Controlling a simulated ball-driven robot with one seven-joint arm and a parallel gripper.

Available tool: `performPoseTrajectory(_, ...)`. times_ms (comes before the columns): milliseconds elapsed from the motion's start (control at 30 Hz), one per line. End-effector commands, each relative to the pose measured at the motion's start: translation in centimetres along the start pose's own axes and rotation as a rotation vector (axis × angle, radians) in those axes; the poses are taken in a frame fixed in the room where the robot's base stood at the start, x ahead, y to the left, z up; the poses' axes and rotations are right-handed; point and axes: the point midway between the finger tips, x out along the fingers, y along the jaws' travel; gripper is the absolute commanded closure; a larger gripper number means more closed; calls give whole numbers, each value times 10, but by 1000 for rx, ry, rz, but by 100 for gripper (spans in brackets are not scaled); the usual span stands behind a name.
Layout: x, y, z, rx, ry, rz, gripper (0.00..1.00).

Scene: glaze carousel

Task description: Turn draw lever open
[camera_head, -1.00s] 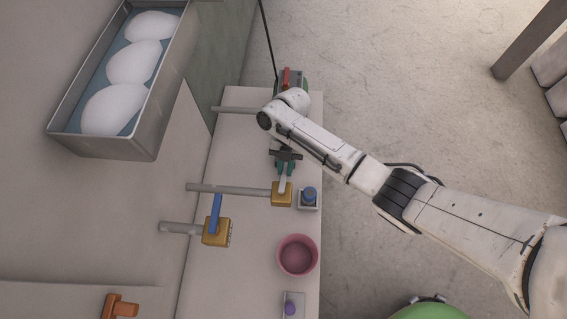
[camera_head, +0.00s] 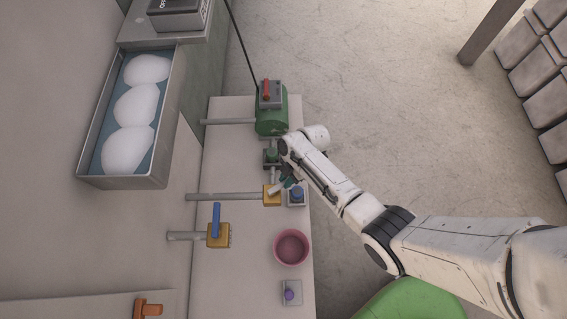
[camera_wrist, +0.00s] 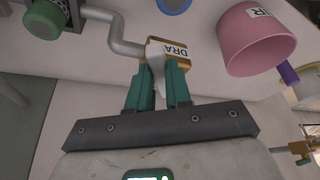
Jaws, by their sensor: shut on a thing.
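The draw valve is a yellow block (camera_head: 270,197) on the end of a grey pipe, with a pale lever (camera_head: 277,187) on top. My gripper (camera_head: 287,183) is at the lever's outer end, and the lever slants up and right from the block. In the wrist view the teal fingers of my gripper (camera_wrist: 158,75) are shut on the lever, one on each side. The lever's gripped end is hidden between the fingers.
Another yellow valve (camera_head: 218,236) with a blue lever is lower left. A green motor-like unit (camera_head: 271,112) with a red switch stands above.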

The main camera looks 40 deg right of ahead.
Motion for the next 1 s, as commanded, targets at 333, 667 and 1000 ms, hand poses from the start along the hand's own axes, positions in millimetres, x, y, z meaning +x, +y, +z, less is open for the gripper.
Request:
performPoseTrajectory(333, -2, -20, -4, 282, -2, 116, 100)
performPoseTrajectory(667, 1, -30, -7, 455, -3, 188, 100)
performPoseTrajectory(1000, 3, -33, -8, 518, -2, 214, 100)
